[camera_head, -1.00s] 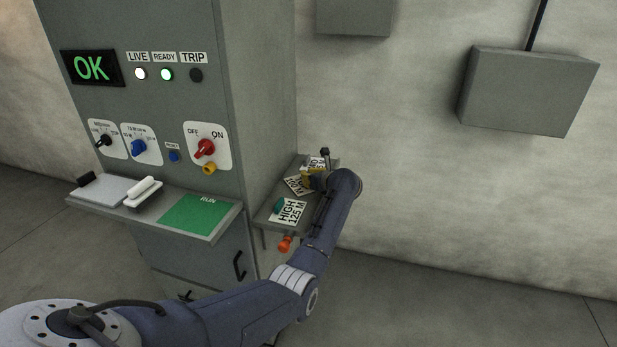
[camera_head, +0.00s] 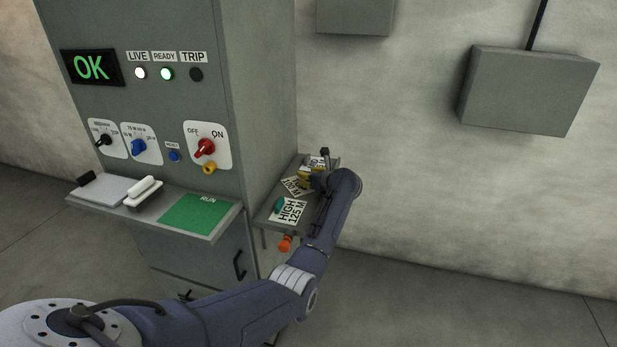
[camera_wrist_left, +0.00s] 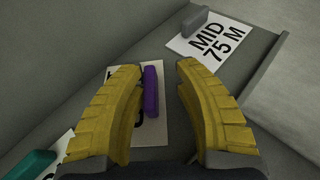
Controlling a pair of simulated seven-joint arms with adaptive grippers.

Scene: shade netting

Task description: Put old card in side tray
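My left gripper (camera_head: 311,174) is over the side tray (camera_head: 265,218), beside the cabinet. In the left wrist view its yellow fingers (camera_wrist_left: 169,90) are open. A purple grip (camera_wrist_left: 151,92) on a pale card (camera_wrist_left: 153,132) stands between them, closer to the left finger. That card lies on the tray, its lettering mostly hidden by the fingers. A MID 75 M card (camera_wrist_left: 213,41) with a grey grip lies beyond it. A HIGH 125 M card (camera_head: 289,211) with a teal grip lies at the tray's near end. No card is marked as old. My right gripper is out of view.
An orange knob (camera_head: 285,243) is below the side tray. The wall right of the tray is clear up to a grey box (camera_head: 528,92).

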